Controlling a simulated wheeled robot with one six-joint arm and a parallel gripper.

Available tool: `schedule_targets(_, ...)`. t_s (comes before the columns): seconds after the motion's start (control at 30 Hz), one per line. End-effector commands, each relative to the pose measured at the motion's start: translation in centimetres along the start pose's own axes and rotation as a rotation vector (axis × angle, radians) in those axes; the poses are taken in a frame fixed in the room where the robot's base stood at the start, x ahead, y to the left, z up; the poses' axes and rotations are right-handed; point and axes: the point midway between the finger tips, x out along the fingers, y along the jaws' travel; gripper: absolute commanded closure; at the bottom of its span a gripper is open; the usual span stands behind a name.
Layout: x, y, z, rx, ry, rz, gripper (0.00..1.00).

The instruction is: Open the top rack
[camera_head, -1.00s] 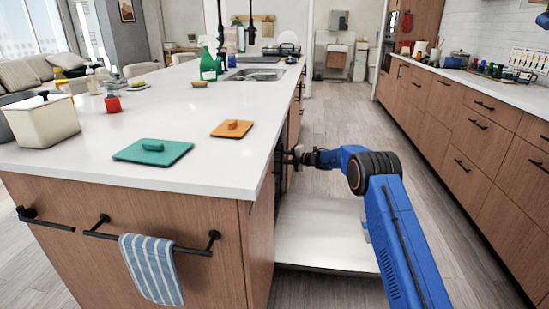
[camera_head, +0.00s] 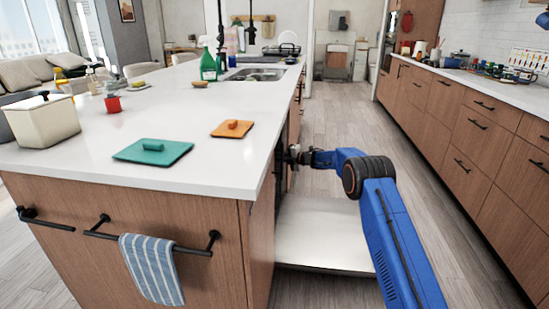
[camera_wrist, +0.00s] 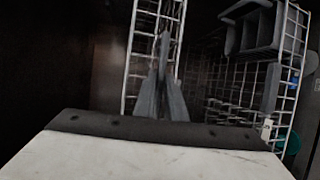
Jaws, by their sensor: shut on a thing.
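The dishwasher in the island's right side stands open, its door (camera_head: 325,235) lying flat just above the floor. My gripper (camera_head: 291,153) is at the dishwasher opening in the head view, under the counter's edge, with its tips hard to make out. In the wrist view my gripper (camera_wrist: 162,45) has its grey fingers closed together at the light wire of a rack (camera_wrist: 138,48). The wire stands upright in the picture and passes behind the fingers; the exact contact is partly hidden. I cannot tell from the wrist view how far the rack is out.
A grey basket (camera_wrist: 250,30) and wire grid show at the right of the wrist view, with a teal item (camera_wrist: 288,145) below. In the head view the white countertop (camera_head: 100,170) overhangs the opening. Open floor (camera_head: 345,130) lies between the island and the drawers (camera_head: 470,140).

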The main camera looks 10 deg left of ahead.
Motion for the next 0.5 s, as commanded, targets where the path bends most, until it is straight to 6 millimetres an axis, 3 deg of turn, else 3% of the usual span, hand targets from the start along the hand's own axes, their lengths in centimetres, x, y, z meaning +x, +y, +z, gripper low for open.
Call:
schedule_targets(0.27, -4.0, -0.9, 1.8, 0.001, -0.004, -0.001, 1.00)
schedule_targets(0.5, -11.1, -2.4, 4.8, 0.001, -0.005, -0.001, 1.00)
